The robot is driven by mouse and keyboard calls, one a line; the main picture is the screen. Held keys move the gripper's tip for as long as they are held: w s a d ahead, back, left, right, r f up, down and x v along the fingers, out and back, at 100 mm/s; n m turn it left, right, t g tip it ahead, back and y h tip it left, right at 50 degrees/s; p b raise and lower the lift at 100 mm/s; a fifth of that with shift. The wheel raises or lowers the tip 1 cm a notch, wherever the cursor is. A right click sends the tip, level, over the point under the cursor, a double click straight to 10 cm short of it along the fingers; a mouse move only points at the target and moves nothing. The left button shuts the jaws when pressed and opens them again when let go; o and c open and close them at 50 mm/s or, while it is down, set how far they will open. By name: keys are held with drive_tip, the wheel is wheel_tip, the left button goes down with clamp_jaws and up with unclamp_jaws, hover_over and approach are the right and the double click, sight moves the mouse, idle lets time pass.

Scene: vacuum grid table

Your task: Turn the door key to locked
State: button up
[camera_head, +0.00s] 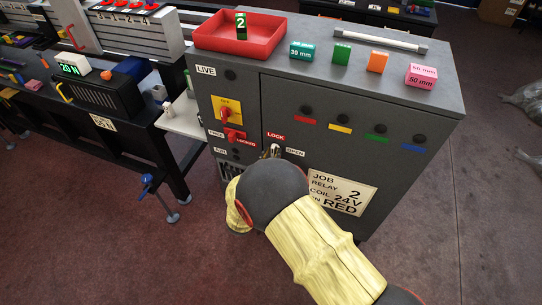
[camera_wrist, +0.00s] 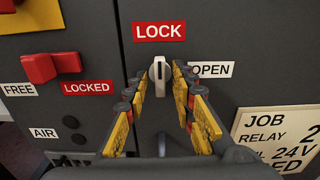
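The door key (camera_wrist: 159,80) is a small silver-grey handle on the dark cabinet door, seen in the wrist view. It stands roughly upright, with its upper end toward the red LOCK label (camera_wrist: 159,31). The white OPEN label (camera_wrist: 211,69) is to its right. My gripper (camera_wrist: 161,72) has its yellow and black fingers on both sides of the key, with narrow gaps visible, so it looks open around it. Whether a fingertip touches the key is unclear. In the head view my arm hides most of the gripper, and the key is hard to make out beside the LOCK label (camera_head: 275,136).
A red switch handle (camera_wrist: 39,67) sits left of the key, by FREE and LOCKED labels. A job sign (camera_head: 342,192) is on the door at lower right. A red tray (camera_head: 210,38) and several coloured blocks are on the cabinet top.

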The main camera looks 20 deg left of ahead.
drive_tip(key=shift+s, duration=0.1)
drive_tip(key=s+a, duration=0.1)
drive_tip(key=s, duration=1)
drive_tip(key=shift+s, duration=0.4)
drive_tip(key=s+d+f+m+g+h, duration=0.25)
drive_tip(key=d+f+h, duration=0.2)
drive_tip(key=d, duration=0.35)
drive_tip(key=s+d+r+m+g+h, duration=0.1)
drive_tip(key=s+d+r+m+g, duration=0.2)
drive_tip(key=s+d+m+g, duration=0.35)
drive_tip(key=s+d+r+m+g+h, duration=0.25)
drive_tip(key=d+m+g, duration=0.25)
drive_tip(key=d+m, duration=0.35)
drive_tip(key=s+d+r+m+y, duration=0.2)
drive_tip(key=d+r+m, duration=0.3)
drive_tip(key=r, duration=0.3)
drive_tip(key=s+d+r+m+t+y, duration=0.1)
drive_tip(key=s+d+r+m+y, duration=0.1)
drive_tip(key=d+r+m+y, duration=0.2)
drive_tip(key=s+d+r+m+y, duration=0.2)
drive_tip(key=d+r+m, duration=0.3)
drive_tip(key=r+m, duration=0.3)
wheel_tip(320, 180, up, 4)
drive_tip(key=shift+s+d+m+t+y, duration=0.2)
drive_tip(key=shift+d+m+t+y, duration=0.15)
drive_tip(key=shift+y, duration=0.25)
